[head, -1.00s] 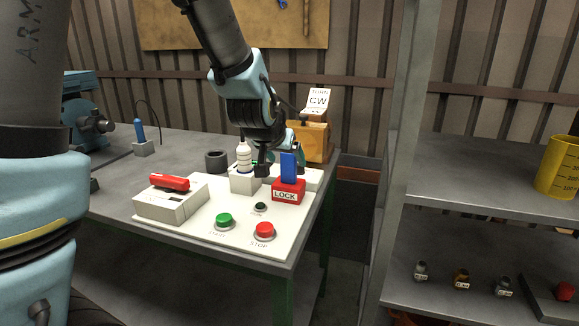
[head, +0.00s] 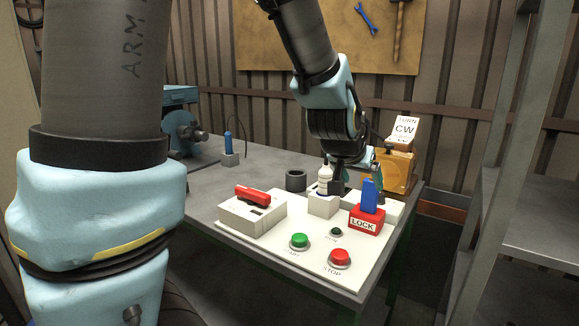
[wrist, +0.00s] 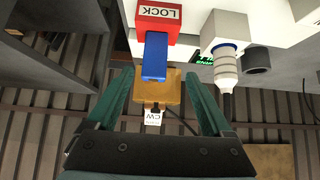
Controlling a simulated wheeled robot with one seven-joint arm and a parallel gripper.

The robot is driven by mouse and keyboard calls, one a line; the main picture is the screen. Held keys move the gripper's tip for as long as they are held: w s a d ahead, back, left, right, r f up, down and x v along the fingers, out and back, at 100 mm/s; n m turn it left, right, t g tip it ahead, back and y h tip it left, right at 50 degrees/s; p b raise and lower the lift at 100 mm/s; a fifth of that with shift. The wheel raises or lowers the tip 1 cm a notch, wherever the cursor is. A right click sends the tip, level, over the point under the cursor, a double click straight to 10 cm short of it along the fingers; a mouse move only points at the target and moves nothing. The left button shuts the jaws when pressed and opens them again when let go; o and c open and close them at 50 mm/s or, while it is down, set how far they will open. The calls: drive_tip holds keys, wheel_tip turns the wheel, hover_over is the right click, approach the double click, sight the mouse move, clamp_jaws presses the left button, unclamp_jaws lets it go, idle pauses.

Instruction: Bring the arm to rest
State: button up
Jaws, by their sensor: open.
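My gripper (head: 365,172) hangs over the back of the white panel (head: 265,239), just behind the red LOCK block and partly hidden in the head view. In the wrist view my gripper (wrist: 158,76) has its two teal fingers spread wide, with nothing held. The blue upright piece (head: 369,196) stands in the red LOCK block (head: 365,222). In the wrist view the blue piece (wrist: 155,57) appears between the fingers, with no visible contact. My arm reaches down from the top of the head view.
A white ribbed bottle-like part (head: 323,181) stands in a white block close to my gripper. A yellow box with a CW sign (head: 405,131) is behind. A red handle (head: 253,194), green button (head: 299,241) and red button (head: 340,257) are nearer. A metal shelf (head: 543,225) stands at right.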

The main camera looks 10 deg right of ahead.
drive_tip(key=w+a+f+n+g+y, duration=0.1)
drive_tip(key=a+f+n+y, duration=0.1)
drive_tip(key=a, duration=0.6)
drive_tip(key=a+f+n+g+y, duration=0.1)
drive_tip(key=a+f+n+y, duration=0.1)
drive_tip(key=a, duration=0.7)
drive_tip(key=s+a+f+n+g, duration=0.1)
drive_tip(key=s+a, duration=0.2)
drive_tip(key=a, duration=0.3)
drive_tip(key=s+a+f+n+g+y+p, duration=0.1)
drive_tip(key=s+a+f+n+g, duration=0.1)
drive_tip(key=a, duration=0.5)
drive_tip(key=shift+s+a+y+p, duration=0.3)
drive_tip(key=shift+s, duration=0.45)
